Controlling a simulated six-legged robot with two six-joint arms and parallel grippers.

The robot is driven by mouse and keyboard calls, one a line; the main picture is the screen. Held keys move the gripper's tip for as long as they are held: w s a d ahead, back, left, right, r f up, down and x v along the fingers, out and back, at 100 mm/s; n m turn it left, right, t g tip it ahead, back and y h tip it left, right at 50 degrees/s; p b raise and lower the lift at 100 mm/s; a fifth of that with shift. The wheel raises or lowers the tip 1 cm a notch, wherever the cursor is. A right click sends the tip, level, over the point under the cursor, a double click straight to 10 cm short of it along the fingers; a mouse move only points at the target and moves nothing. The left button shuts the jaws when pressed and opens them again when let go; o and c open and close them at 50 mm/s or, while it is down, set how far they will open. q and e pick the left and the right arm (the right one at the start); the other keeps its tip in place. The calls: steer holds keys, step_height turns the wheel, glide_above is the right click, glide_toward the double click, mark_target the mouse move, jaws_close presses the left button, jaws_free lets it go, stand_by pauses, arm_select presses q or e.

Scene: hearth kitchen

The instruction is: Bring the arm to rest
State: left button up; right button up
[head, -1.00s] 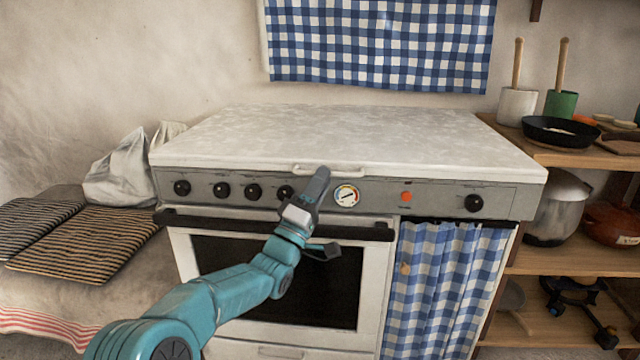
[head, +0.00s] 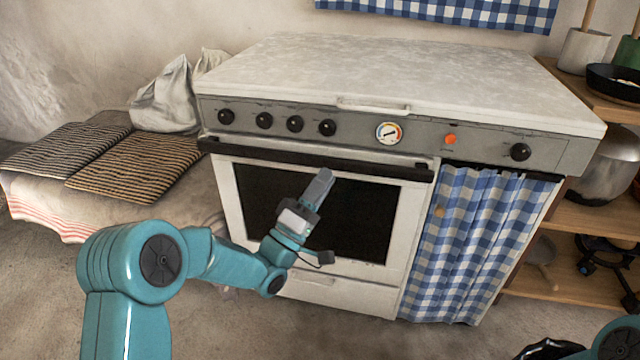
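My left arm comes in from the left, bent at its elbow. Part of my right arm (head: 618,340) shows in the bottom right corner. A dark piece beside it, cut off by the lower edge, may be the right gripper (head: 552,350); its fingers cannot be made out.
The stove (head: 400,75) has a closed pale lid, black knobs and a dark oven handle bar (head: 310,158). A checked curtain (head: 465,240) hangs at its right. Wooden shelves (head: 570,220) stand at the far right. A bench with striped mats (head: 135,165) is at left. Floor is clear in front.

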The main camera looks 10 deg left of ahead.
arm_select(q)
steer(key=shift+s+a+f, duration=0.2)
steer(key=shift+s+f, duration=0.05)
steer(key=shift+s, duration=0.05)
steer(key=s+a+f+n+g+y, duration=0.1)
steer(key=s+f+g+y, duration=0.2)
steer(key=f, duration=0.7)
steer(key=s+f+g+y, duration=0.3)
steer(key=f+g, duration=0.1)
steer(key=f, duration=0.6)
steer(key=s+a+f+n+g+y, duration=0.1)
steer(key=s+f+g+y, duration=0.2)
steer(key=f, duration=0.7)
steer(key=s+d+f+m+g, duration=0.1)
steer(key=s+f+m+g, duration=0.4)
steer(key=s, duration=0.6)
steer(key=s+d+f+m+g, duration=0.25)
steer(key=s+f+g, duration=0.3)
steer(key=s, duration=0.65)
step_height(320, 180, up, 32)
steer(key=m+g+p, duration=0.1)
steer(key=p, duration=3.2)
steer(key=shift+s+r+h, duration=0.15)
steer(key=shift+r+h, duration=0.1)
steer(key=shift+h, duration=0.05)
steer(key=shift+d, duration=0.1)
